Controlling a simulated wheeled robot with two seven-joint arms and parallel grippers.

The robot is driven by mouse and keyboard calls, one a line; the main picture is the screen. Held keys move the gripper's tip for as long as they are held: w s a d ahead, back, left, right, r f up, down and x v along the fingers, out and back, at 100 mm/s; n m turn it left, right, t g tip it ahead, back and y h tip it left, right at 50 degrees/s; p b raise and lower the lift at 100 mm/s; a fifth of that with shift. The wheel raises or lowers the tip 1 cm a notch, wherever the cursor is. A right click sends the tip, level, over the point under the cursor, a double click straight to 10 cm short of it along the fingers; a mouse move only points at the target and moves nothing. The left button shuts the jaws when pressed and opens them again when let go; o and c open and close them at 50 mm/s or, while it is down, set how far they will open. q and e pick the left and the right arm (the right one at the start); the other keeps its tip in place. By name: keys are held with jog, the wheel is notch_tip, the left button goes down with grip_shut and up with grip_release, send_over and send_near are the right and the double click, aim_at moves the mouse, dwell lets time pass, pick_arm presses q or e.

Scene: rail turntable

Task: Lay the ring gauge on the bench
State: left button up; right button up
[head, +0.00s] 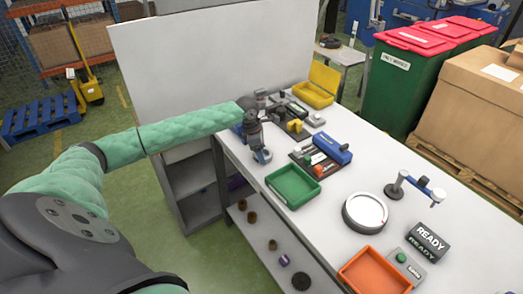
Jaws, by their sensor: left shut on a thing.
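My left arm reaches in from the left, and its gripper (257,143) hangs over the back left edge of the white bench (320,225). The gripper points down and is shut on a small grey ring-like piece, which looks like the ring gauge (263,157). The piece appears held above the bench top, just behind the green tray (292,186); the gap below it is hard to judge. The fingers hide part of it. My right gripper is not in view.
A round white turntable (366,212), an orange tray (374,272), a READY sign (428,241) and a small stand (395,190) occupy the near bench. A blue block (332,148) and a yellow bin (314,93) stand farther back. Bare bench lies right of the green tray.

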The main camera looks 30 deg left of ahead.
pick_arm(q)
jog(key=o, duration=1.1)
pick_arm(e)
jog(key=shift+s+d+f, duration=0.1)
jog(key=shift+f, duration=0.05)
pick_arm(q)
jog(key=b+v, duration=0.3)
jog(key=v, duration=0.9)
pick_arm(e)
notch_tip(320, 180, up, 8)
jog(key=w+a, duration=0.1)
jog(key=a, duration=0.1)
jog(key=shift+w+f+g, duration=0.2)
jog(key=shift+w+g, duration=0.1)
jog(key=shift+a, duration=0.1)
